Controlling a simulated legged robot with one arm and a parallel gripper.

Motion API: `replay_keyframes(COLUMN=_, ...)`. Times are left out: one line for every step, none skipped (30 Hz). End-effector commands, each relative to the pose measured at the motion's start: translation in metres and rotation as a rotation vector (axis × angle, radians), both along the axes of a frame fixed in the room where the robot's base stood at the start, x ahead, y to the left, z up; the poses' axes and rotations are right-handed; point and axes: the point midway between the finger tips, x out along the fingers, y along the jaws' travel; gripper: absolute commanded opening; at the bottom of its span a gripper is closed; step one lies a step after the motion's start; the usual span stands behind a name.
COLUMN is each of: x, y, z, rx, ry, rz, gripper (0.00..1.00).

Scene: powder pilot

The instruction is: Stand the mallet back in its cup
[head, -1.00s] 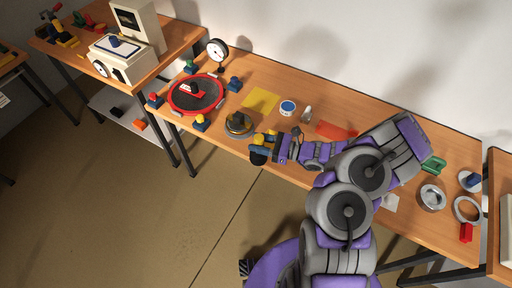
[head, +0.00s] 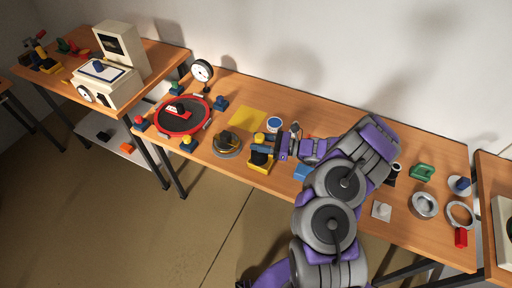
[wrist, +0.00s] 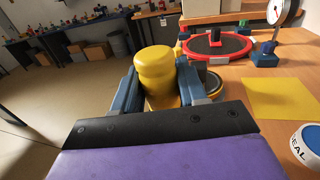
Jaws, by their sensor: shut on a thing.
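My gripper (head: 264,143) is shut on the yellow handle of the mallet (head: 260,138), near the front edge of the middle table. In the wrist view, the rounded yellow handle (wrist: 157,68) stands upright between the blue fingers. The lower end is hidden in the wrist view.
A brass-rimmed dish (head: 227,152) is just left of the mallet. Further left are a red-rimmed round tray (head: 182,132) and a dial gauge (head: 202,71). Behind are a yellow sheet (head: 247,117) and a white, blue-topped jar (head: 274,125). Metal rings (head: 424,205) lie at the right.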

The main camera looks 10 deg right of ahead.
Motion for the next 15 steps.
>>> replay_keyframes(x=0.004, y=-0.002, z=-0.001, rx=0.000, ry=0.000, rz=0.001, gripper=0.00)
replay_keyframes(x=0.005, y=-0.003, z=-0.001, rx=0.001, ry=0.001, rz=0.002, gripper=0.00)
replay_keyframes(x=0.008, y=-0.005, z=-0.001, rx=0.001, ry=0.001, rz=0.003, gripper=0.00)
replay_keyframes(x=0.010, y=-0.007, z=-0.001, rx=0.002, ry=0.000, rz=0.003, gripper=0.00)
replay_keyframes(x=0.012, y=-0.008, z=-0.001, rx=0.001, ry=0.001, rz=0.003, gripper=0.00)
replay_keyframes(x=0.015, y=-0.011, z=-0.001, rx=0.001, ry=0.000, rz=0.002, gripper=0.00)
replay_keyframes(x=0.018, y=-0.012, z=-0.001, rx=0.000, ry=-0.001, rz=0.002, gripper=0.00)
replay_keyframes(x=0.020, y=-0.014, z=-0.001, rx=-0.001, ry=-0.002, rz=0.002, gripper=0.00)
replay_keyframes(x=0.022, y=-0.015, z=-0.001, rx=-0.002, ry=-0.001, rz=0.002, gripper=0.00)
replay_keyframes(x=0.022, y=-0.015, z=-0.005, rx=0.000, ry=0.000, rz=0.002, gripper=0.00)
replay_keyframes(x=0.021, y=-0.014, z=-0.008, rx=0.000, ry=0.001, rz=0.002, gripper=0.00)
replay_keyframes(x=0.021, y=-0.014, z=-0.012, rx=0.000, ry=0.001, rz=0.002, gripper=0.00)
replay_keyframes(x=0.021, y=-0.014, z=-0.015, rx=0.001, ry=0.001, rz=0.002, gripper=0.00)
replay_keyframes(x=0.021, y=-0.014, z=-0.017, rx=0.001, ry=0.001, rz=0.002, gripper=0.00)
replay_keyframes(x=0.021, y=-0.014, z=-0.021, rx=0.001, ry=0.001, rz=0.002, gripper=0.00)
